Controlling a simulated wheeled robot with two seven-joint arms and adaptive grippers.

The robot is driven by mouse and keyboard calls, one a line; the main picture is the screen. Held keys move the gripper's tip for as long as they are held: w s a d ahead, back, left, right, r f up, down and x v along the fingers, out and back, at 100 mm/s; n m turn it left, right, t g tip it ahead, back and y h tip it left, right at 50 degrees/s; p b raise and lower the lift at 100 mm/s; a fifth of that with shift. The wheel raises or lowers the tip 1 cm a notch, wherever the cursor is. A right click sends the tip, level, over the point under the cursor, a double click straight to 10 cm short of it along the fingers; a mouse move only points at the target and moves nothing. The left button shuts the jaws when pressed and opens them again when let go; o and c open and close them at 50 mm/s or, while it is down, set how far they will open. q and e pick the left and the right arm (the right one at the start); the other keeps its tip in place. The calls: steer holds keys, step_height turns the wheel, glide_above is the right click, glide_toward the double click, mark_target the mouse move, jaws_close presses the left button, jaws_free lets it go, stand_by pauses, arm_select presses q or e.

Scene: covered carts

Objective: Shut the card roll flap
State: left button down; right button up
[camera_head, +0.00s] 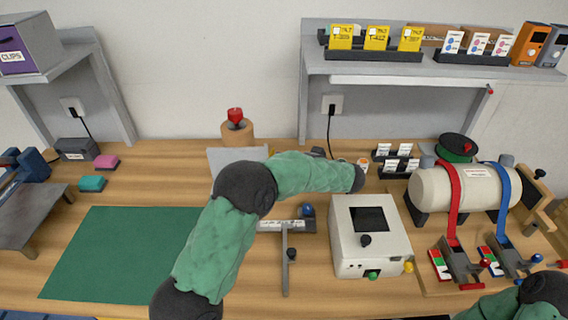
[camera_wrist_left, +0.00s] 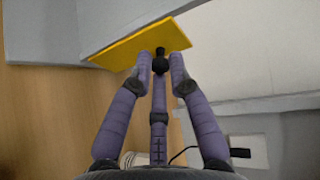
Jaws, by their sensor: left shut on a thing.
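In the left wrist view, the purple fingers of my left gripper (camera_wrist_left: 160,66) are shut on a small black knob (camera_wrist_left: 160,54). The knob is at the edge of a flat yellow panel (camera_wrist_left: 142,45), which seems to be the flap; I cannot tell how far it is from shut. In the head view my left arm crosses the middle of the table toward the back, and its gripper and the yellow panel are hidden. I cannot make out a card roll for certain. My right arm shows at the lower right corner, its gripper out of view.
A white box (camera_head: 370,253) with a dark window stands right of my left arm. A strapped tank (camera_head: 480,188) is at right. A green mat (camera_head: 115,255) lies clear at left. A shelf (camera_head: 430,70) overhangs the back.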

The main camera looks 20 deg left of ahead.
arm_select(q)
steer(key=shift+w+a+n+g+y+p, duration=0.1)
steer(key=shift+w+a+n+g+p, duration=0.15)
steer(key=shift+n+g, duration=0.5)
steer(key=shift+w+a+n+g+y+p, duration=0.15)
steer(key=shift+n+g+p, duration=0.3)
steer(key=shift+g, duration=0.55)
steer(key=shift+w+a+n+g+y+p, duration=0.1)
steer(key=shift+w+n+g+p, duration=0.15)
steer(key=shift+n+g, duration=0.55)
steer(key=c, duration=1.2)
jaws_free()
steer(key=v, duration=1.2)
steer(key=shift+a+r, duration=0.1)
steer(key=shift+r, duration=0.05)
